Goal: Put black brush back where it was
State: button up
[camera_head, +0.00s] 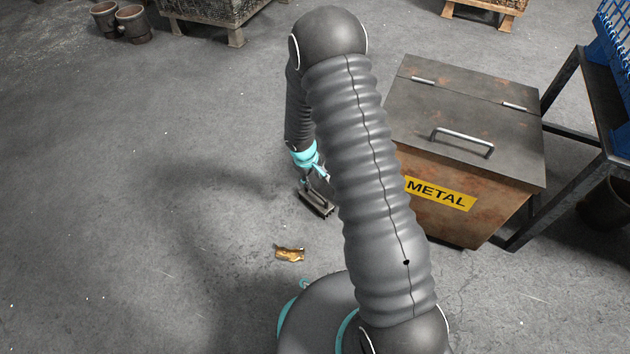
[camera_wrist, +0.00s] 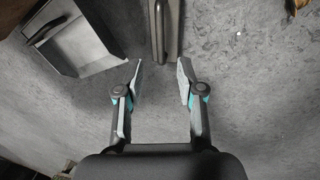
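The black brush (camera_head: 316,203) is a dark block with a handle, just below my gripper (camera_head: 314,176) in the head view, over the concrete floor. Whether it rests on the floor is hard to tell. In the wrist view, its narrow handle (camera_wrist: 158,30) lines up with the gap between the fingertips of my gripper (camera_wrist: 161,76). The fingers are spread apart, with clear room on each side of the handle. The handle runs off the top edge of that view.
A rusty bin (camera_head: 440,200) marked METAL, with a closed, handled lid, stands right of my arm. A crumpled brass-coloured scrap (camera_head: 289,253) lies on the floor. A dark-framed table (camera_head: 590,100) is at the right. The floor at left is open.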

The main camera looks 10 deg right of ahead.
jog(key=s+d+r+m+t, duration=0.15)
jog(key=s+r, duration=0.25)
jog(key=r, duration=1)
jog(key=s+d+r+m+t, duration=0.1)
jog(key=s+d+r+m, duration=0.15)
jog(key=r, duration=1.15)
jog(key=s+a+r+m+t+y, duration=0.1)
jog(key=s+r, duration=0.6)
jog(key=s, duration=0.4)
jog(key=s+a+r+m+t, duration=0.1)
jog(key=s+r, duration=0.6)
jog(key=s, duration=0.4)
jog(key=shift+s+y, duration=0.3)
jog(key=shift+y, duration=0.1)
